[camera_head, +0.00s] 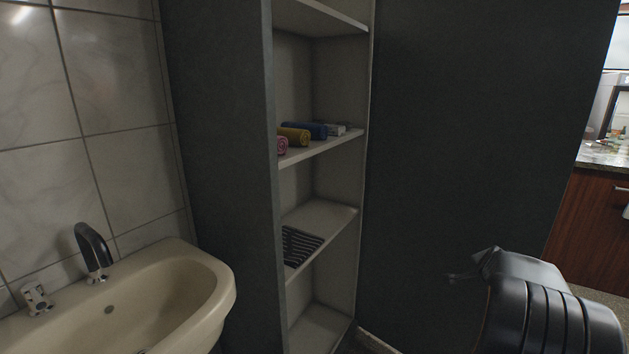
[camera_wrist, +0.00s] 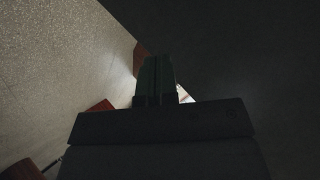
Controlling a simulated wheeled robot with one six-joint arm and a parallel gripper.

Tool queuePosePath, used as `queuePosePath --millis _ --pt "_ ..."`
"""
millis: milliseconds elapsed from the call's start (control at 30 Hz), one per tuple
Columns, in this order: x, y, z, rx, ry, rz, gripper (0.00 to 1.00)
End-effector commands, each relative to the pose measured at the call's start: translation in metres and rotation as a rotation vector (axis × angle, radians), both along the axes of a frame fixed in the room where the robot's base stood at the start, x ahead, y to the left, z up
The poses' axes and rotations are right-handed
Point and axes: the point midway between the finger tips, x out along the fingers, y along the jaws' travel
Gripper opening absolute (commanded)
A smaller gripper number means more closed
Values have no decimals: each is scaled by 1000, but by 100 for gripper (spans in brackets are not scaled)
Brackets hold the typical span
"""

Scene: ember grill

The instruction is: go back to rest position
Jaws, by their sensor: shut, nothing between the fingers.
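My gripper (camera_wrist: 156,72) shows in the wrist view as a dark shape in the middle, its two fingers side by side and closed with nothing held between them. In the head view, part of my black arm (camera_head: 540,305) shows at the lower right, in front of the dark grey wall; the gripper's fingertips cannot be made out there. The wrist view is dim, with a speckled light floor on the left and a dark surface on the right.
A cream sink (camera_head: 165,300) with a dark tap (camera_head: 92,250) stands at the left. A recessed shelf unit (camera_head: 322,150) holds rolled towels (camera_head: 294,136) and a black slatted rack (camera_head: 300,245). A wooden counter (camera_head: 592,215) stands at the far right, past the dark wall (camera_head: 470,130).

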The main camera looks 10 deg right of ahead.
Motion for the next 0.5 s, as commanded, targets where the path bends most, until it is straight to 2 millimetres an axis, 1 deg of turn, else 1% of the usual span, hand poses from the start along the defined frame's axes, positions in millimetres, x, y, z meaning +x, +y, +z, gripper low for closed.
queuePosePath --millis 33,67,100,167,200,267,300,367,400,500 --pt "2 43 11 14 111 139 0" --pt "0 68 11 22 180 225 0" --pt "-4 100 12 27 265 338 0" --pt "-15 148 16 32 386 507 0" --pt "-24 178 20 31 459 616 0" --pt "-40 221 29 22 559 777 0" --pt "-53 247 35 12 620 879 0" --pt "-73 283 46 -11 700 1019 0" --pt "-87 304 54 -29 745 1104 0" --pt "-117 346 76 -93 817 1273 0"
